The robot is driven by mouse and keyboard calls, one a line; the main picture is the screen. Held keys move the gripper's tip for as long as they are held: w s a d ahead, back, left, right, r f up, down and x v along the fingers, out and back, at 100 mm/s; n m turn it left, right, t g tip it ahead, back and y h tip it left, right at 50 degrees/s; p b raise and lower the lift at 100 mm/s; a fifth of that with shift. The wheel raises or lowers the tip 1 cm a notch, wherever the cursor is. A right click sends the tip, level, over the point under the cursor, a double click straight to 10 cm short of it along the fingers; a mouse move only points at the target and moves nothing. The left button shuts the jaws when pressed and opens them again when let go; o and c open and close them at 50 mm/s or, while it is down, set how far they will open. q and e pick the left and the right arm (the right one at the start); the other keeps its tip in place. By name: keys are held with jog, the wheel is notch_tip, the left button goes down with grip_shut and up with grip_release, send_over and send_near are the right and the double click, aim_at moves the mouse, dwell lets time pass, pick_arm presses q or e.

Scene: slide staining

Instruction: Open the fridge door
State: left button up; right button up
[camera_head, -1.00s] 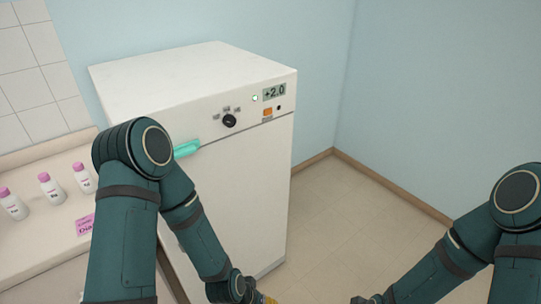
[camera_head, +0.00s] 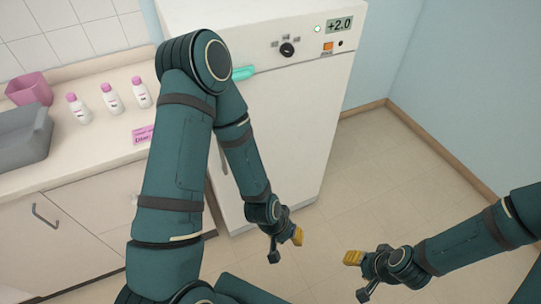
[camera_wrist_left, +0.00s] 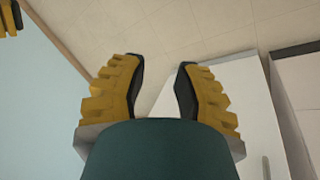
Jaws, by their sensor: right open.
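The white fridge (camera_head: 300,130) stands against the back wall with its door closed. Its upper panel has a display reading +2.0. A grey vertical handle (camera_head: 222,160) shows at the door's left side, partly hidden by my left arm. My left gripper (camera_head: 286,247) is open and empty in front of the fridge's lower part, apart from the handle. The left wrist view shows its spread fingers (camera_wrist_left: 158,75) with nothing between them, and the fridge (camera_wrist_left: 215,85) beyond. My right gripper (camera_head: 356,277) is open and empty over the floor to the right.
A counter (camera_head: 75,165) stands left of the fridge with several pink-capped bottles (camera_head: 111,98), a pink container (camera_head: 28,89), a grey tray (camera_head: 22,140) and a pink label (camera_head: 143,134). A teal piece (camera_head: 244,73) sits on the fridge front. Floor (camera_head: 385,165) right of the fridge is clear.

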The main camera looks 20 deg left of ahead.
pick_arm(q)
jog(key=s+a+f+n+g+h, duration=0.25)
jog(key=s+a+n, duration=0.25)
jog(key=n, duration=0.3)
jog(key=w+a+r+n+t+h+b, duration=0.2)
jog(key=w+a+r+n+t+h, duration=0.4)
jog(key=n, duration=0.7)
jog(key=w+a+r+n+t+y, duration=0.2)
jog(key=a+n+t+y, duration=0.35)
jog(key=a, duration=0.65)
jog(key=w+a+r+n+t+y, duration=0.1)
jog(key=a+r+n+t+y, duration=0.1)
jog(key=a+n+t+y, duration=0.65)
jog(key=w+a+m+g+h+b, duration=0.1)
jog(key=w+h, duration=0.3)
jog(key=w, duration=0.9)
jog(key=shift+w+r+m+b, duration=0.2)
jog(key=shift+w+m+b, duration=0.2)
jog(key=shift+m, duration=0.3)
jog(key=shift+g, duration=0.25)
